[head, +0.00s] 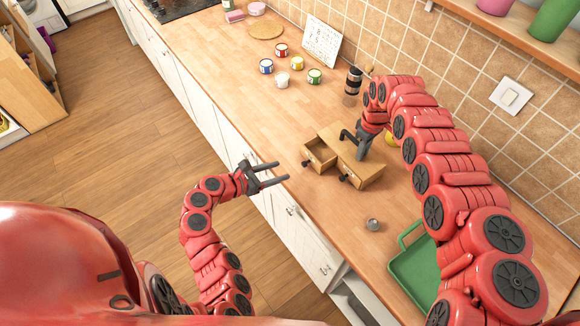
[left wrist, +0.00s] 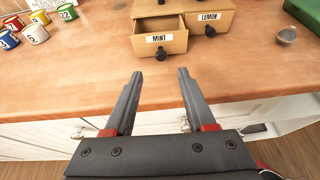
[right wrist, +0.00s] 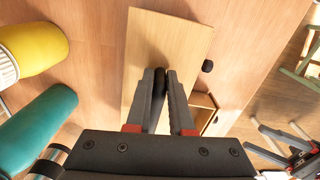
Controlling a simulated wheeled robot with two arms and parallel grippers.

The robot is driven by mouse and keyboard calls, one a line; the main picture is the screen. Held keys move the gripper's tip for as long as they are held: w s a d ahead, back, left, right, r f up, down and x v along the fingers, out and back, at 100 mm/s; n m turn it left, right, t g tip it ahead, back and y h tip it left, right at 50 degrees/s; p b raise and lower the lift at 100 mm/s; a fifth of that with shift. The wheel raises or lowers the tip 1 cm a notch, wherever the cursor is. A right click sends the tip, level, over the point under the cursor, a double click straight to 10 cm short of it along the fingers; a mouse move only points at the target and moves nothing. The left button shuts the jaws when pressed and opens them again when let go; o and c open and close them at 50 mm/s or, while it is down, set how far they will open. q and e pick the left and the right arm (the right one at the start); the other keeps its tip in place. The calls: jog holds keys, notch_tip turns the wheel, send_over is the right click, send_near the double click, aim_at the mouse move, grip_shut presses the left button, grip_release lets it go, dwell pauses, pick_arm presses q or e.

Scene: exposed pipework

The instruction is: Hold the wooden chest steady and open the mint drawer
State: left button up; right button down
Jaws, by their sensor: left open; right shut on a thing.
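The wooden chest (head: 372,171) stands on the counter with two drawers facing left. The mint drawer (left wrist: 172,43), labelled MINT with a black knob, is pulled out and its inside shows; it is also in the head view (head: 321,154). The drawer labelled LEMON (left wrist: 214,21) beside it looks closed. My left gripper (head: 283,171) is open and empty at the counter's front edge, apart from the mint knob. My right gripper (right wrist: 160,76) is shut on the chest's dark handle above its top (right wrist: 178,42). The grip is partly hidden in the head view.
Several small coloured jars (head: 297,63) stand farther along the counter, near a white calendar-like card (head: 321,42). A dark jar (head: 353,80) is behind the chest. A green tray (head: 412,262) and a small metal item (head: 373,224) lie nearer. The tiled wall bounds the right.

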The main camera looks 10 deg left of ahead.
pick_arm(q)
jog(key=v, duration=0.2)
jog(key=shift+s+a+r, duration=0.1)
jog(key=shift+s+a, duration=0.05)
jog(key=shift+s, duration=0.05)
pick_arm(e)
jog(key=c, duration=0.7)
grip_release()
